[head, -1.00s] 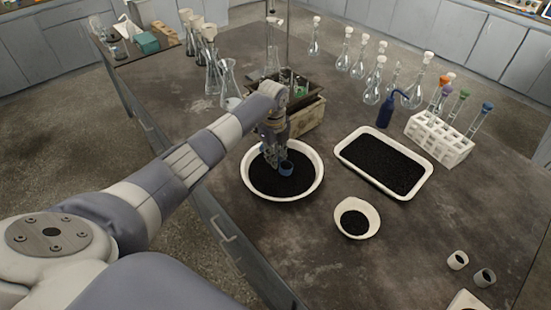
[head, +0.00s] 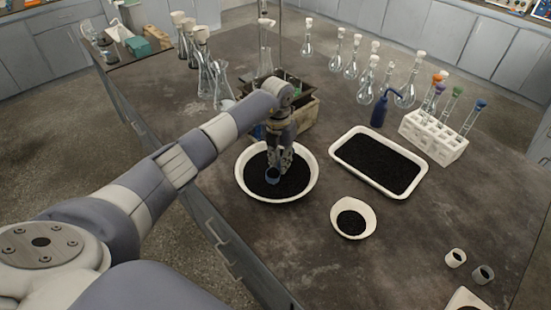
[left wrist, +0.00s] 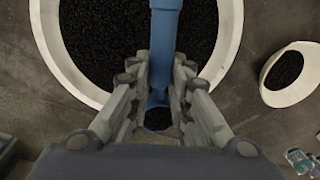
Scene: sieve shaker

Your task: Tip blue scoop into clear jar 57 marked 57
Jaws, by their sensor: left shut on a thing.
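My left gripper (head: 280,165) is shut on the blue scoop (head: 272,176), over the round white basin (head: 314,186) of black grains. The scoop also shows in the left wrist view (left wrist: 165,40), its handle running between the fingers (left wrist: 160,85). Its cup lies partly hidden by the gripper, with dark material visible inside. Whether the cup touches the grains is unclear. Two small cups stand at the right front, one pale (head: 456,258) and one greyish (head: 483,274). No number 57 is readable, so I cannot tell which vessel is jar 57. My right gripper is out of view.
A white tray (head: 420,178) of black grains and a small white bowl (head: 369,222) stand right of the basin. A white tube rack (head: 433,137), a blue wash bottle (head: 380,110) and several flasks stand behind. The table's front middle is clear.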

